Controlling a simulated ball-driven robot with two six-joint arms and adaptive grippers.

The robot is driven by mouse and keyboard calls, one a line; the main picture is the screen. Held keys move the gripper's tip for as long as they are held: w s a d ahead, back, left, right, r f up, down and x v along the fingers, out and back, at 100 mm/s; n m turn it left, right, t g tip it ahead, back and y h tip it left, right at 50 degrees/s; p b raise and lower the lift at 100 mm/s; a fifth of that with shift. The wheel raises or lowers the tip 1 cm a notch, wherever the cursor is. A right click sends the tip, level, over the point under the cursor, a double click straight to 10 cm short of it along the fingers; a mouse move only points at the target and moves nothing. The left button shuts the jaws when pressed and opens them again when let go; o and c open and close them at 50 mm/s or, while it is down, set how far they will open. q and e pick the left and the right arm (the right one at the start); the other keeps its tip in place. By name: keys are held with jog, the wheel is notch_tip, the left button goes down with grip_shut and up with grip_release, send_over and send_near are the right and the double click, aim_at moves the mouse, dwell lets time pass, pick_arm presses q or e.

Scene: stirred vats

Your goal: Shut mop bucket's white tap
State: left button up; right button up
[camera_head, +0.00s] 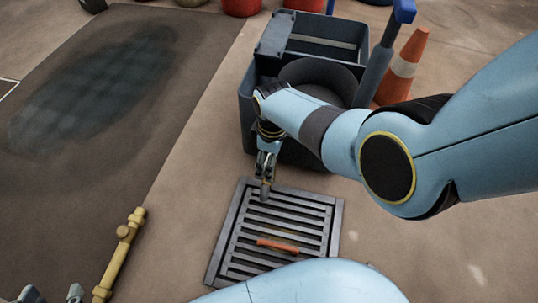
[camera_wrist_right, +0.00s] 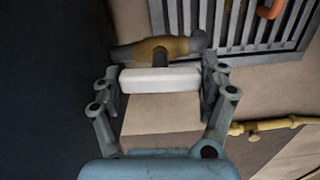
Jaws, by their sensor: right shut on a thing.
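The dark mop bucket (camera_head: 247,112) stands behind the floor grate in the head view, partly covered by my right arm. In the right wrist view, its tap has a brass-coloured body (camera_wrist_right: 178,46) and a white bar handle (camera_wrist_right: 160,81). The handle lies crosswise between the fingers of my right gripper (camera_wrist_right: 160,78), which is shut on it. In the head view my right gripper (camera_head: 265,180) is low at the bucket's front, and the tap cannot be made out there. My left gripper (camera_head: 53,294) shows only its fingertips at the bottom left, apart and empty.
A floor grate (camera_head: 237,232) lies in front of the bucket with an orange handle-like piece (camera_head: 277,246) on it. A yellow pipe (camera_head: 118,258) lies to the left. An orange cone (camera_head: 403,68) stands right of the bucket. A dark wet mat (camera_head: 60,190) covers the left floor.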

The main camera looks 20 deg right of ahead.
jog(key=shift+r+m, duration=0.1)
jog(key=shift+m, duration=0.2)
jog(key=shift+m+p, duration=0.45)
jog(key=shift+m, duration=0.35)
jog(key=shift+s+m, duration=0.1)
jog(key=shift+m, duration=0.8)
jog(key=m+p, duration=0.1)
jog(key=m, duration=0.1)
jog(key=shift+m, duration=0.4)
jog(key=m, duration=0.5)
jog(key=shift+s, duration=0.1)
pick_arm(q)
jog(key=shift+w+r+g+p, duration=0.2)
jog(key=shift+w+r+g, duration=0.3)
jog(key=shift+g, duration=0.35)
jog(key=shift+w+r+g+p, duration=0.15)
jog(key=shift+w+r+g, duration=0.3)
jog(key=shift+g, duration=0.4)
pick_arm(e)
jog(key=shift+d+m, duration=0.2)
jog(key=shift+m, duration=2.3)
pick_arm(q)
jog(key=shift+f, duration=0.1)
pick_arm(e)
jog(key=shift+s, duration=0.1)
jog(key=o, duration=0.9)
jog(key=shift+d, duration=0.1)
jog(key=shift+c, duration=0.2)
jog(key=shift+w+a, duration=0.2)
jog(key=shift+a, duration=0.1)
